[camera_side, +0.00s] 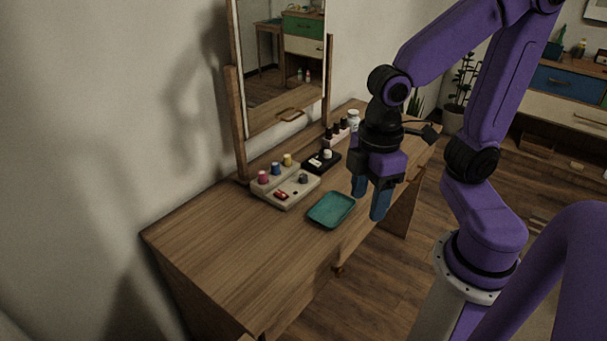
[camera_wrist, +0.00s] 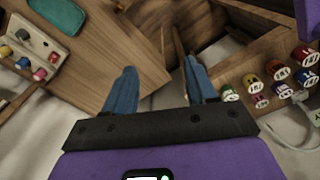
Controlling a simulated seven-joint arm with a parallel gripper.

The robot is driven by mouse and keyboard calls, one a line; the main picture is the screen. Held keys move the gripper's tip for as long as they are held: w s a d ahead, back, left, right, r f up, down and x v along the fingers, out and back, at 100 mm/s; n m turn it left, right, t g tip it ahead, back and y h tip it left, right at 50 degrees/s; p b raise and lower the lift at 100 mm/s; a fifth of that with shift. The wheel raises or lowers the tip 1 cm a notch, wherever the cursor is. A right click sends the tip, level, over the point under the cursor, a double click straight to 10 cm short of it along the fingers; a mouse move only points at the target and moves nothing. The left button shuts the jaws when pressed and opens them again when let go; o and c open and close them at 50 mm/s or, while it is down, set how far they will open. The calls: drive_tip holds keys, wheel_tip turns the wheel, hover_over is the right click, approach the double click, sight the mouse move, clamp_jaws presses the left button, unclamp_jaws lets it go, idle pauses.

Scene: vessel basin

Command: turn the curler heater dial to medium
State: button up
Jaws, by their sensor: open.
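A beige unit (camera_side: 270,190) sits on the wooden table, with pink, blue and yellow pegs along its back. It looks like the curler heater. A dark grey dial (camera_side: 303,178) and a red switch (camera_side: 281,195) are on its front part. The wrist view shows the unit (camera_wrist: 38,47) at upper left, with the dial (camera_wrist: 22,35) near the left edge. I cannot read the dial's setting. My gripper (camera_side: 370,198) is open and empty, pointing down, to the right of the unit and apart from it. Its blue fingers (camera_wrist: 158,92) also show in the wrist view.
A teal tray (camera_side: 331,210) lies between the unit and my gripper. A black box (camera_side: 322,160) with a pale knob stands behind, near dark-capped bottles (camera_side: 336,133). A mirror (camera_side: 283,65) rises at the back. The table's left part is clear. Several coloured cylinders (camera_wrist: 280,75) show at right in the wrist view.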

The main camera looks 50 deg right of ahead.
drive_tip(key=w+m, duration=0.2)
drive_tip(key=w, duration=1.2)
drive_tip(key=m, duration=0.3)
hover_over(303, 176)
wheel_tip(303, 176, down, 9)
wheel_tip(303, 176, down, 17)
drive_tip(key=shift+r, duration=0.1)
drive_tip(key=c, duration=1.1)
